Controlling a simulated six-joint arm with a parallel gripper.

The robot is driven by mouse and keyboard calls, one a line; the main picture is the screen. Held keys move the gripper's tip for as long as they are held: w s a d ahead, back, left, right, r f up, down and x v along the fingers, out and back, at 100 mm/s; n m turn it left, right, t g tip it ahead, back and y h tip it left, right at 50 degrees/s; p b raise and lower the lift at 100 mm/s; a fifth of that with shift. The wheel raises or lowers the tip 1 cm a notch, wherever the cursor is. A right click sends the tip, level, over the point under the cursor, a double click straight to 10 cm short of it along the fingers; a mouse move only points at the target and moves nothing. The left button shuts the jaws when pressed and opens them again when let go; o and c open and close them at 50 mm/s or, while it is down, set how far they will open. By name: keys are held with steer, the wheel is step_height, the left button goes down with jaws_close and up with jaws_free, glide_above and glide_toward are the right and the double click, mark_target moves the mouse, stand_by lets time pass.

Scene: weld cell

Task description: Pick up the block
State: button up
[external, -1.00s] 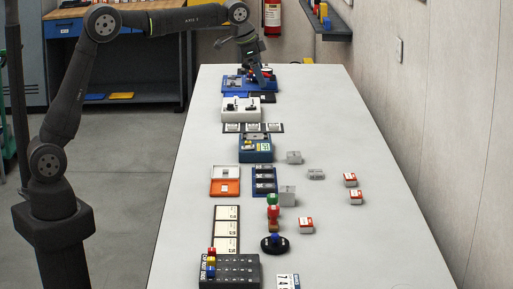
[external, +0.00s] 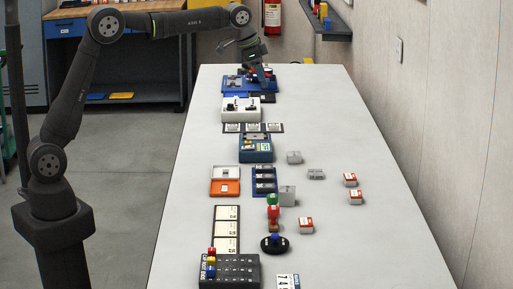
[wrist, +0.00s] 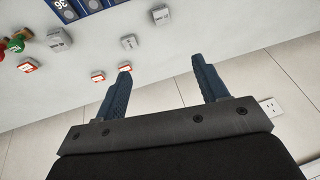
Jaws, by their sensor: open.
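My gripper (external: 258,74) is at the far end of the white table, by a blue fixture. In the wrist view my gripper (wrist: 160,68) is open, with nothing between its fingers. Several small blocks could be the one named; I cannot tell which. Grey blocks (external: 294,157), (external: 316,174) and (external: 287,196) stand mid-table. Red-and-white blocks (external: 350,179), (external: 355,196) and (external: 306,225) lie to the right and nearer.
A blue fixture (external: 232,82), a white box (external: 228,115), a blue tray (external: 253,183), an orange tray (external: 225,188) and a black rack (external: 245,275) line the left half. Stamps (external: 273,213) stand mid-table. A wall (external: 450,120) bounds the right; the table's right strip is mostly clear.

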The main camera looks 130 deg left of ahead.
steer(key=t+h, duration=0.1)
steer(key=t, duration=0.1)
glide_toward(294, 153)
steer(key=x, duration=0.3)
steer(key=shift+w, duration=0.15)
steer(key=shift+x, duration=2.85)
steer(key=shift+d, duration=0.1)
steer(key=c, duration=1.2)
